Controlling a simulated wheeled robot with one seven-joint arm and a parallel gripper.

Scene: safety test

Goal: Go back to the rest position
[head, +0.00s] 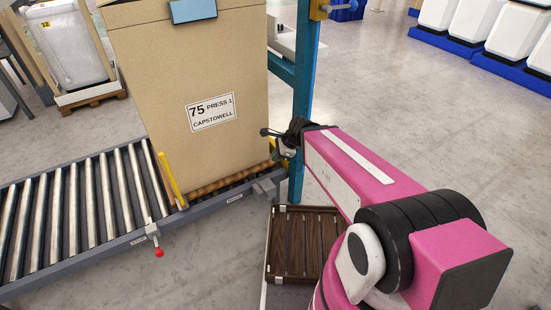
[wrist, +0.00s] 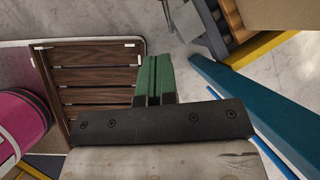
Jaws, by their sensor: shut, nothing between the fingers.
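My gripper (wrist: 154,62) shows in the wrist view as two green fingers pressed together with nothing between them. In the head view my gripper (head: 284,150) is at the end of my outstretched pink arm, beside the right end of the roller conveyor and in front of the blue post. It is small and partly hidden by the wrist there.
A tall cardboard box (head: 190,85) labelled "75 PRESS 1 CAPSTOWELL" stands on the roller conveyor (head: 75,218), close to my gripper. A blue post (head: 303,75) rises just behind. The slatted brown tray (head: 290,270) is below my arm.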

